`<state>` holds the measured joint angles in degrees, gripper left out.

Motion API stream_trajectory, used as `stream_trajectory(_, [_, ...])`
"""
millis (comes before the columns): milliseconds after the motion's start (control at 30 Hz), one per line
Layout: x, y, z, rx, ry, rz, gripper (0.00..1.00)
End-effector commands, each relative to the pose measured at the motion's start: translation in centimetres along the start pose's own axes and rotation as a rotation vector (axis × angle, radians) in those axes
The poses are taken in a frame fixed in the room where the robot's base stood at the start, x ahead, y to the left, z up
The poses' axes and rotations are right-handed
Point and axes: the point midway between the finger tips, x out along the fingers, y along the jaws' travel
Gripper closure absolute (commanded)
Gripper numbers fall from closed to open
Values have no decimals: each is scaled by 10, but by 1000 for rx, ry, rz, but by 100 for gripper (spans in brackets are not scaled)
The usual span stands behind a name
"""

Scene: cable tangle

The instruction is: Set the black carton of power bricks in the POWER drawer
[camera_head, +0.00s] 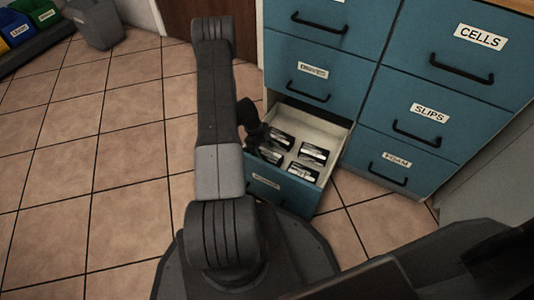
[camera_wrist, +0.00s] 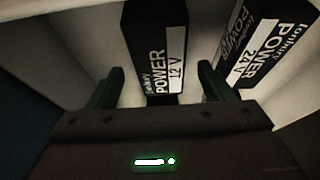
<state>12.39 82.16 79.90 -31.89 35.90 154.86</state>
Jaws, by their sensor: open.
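An open blue-fronted drawer (camera_head: 284,196) at the bottom of the cabinet holds several black cartons with white labels, such as one at its right side (camera_head: 313,153). The drawer's label is too blurred to read for certain. My gripper (camera_head: 256,137) is over the drawer's left side, partly hidden by my arm. A second carton (camera_wrist: 265,45) marked POWER 24V lies to the right, inside the pale drawer walls.
Closed blue drawers labelled CELLS (camera_head: 480,50), SLIPS (camera_head: 425,105) and FOAM (camera_head: 398,165) stand to the right, with more above the open drawer. A grey bin (camera_head: 97,25) and coloured bins (camera_head: 38,12) are at the far left. The tiled floor (camera_head: 100,150) on the left is clear.

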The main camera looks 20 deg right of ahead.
Motion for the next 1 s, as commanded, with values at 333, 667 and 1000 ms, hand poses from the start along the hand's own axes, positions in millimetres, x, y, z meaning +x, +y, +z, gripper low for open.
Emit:
stream_trajectory(333, [-72, 0, 0, -1, 0, -1, 26])
stream_trajectory(667, [-85, 0, 0, 0, 0, 0, 26])
stream_trajectory(1000, [-85, 0, 0, -1, 0, 0, 26])
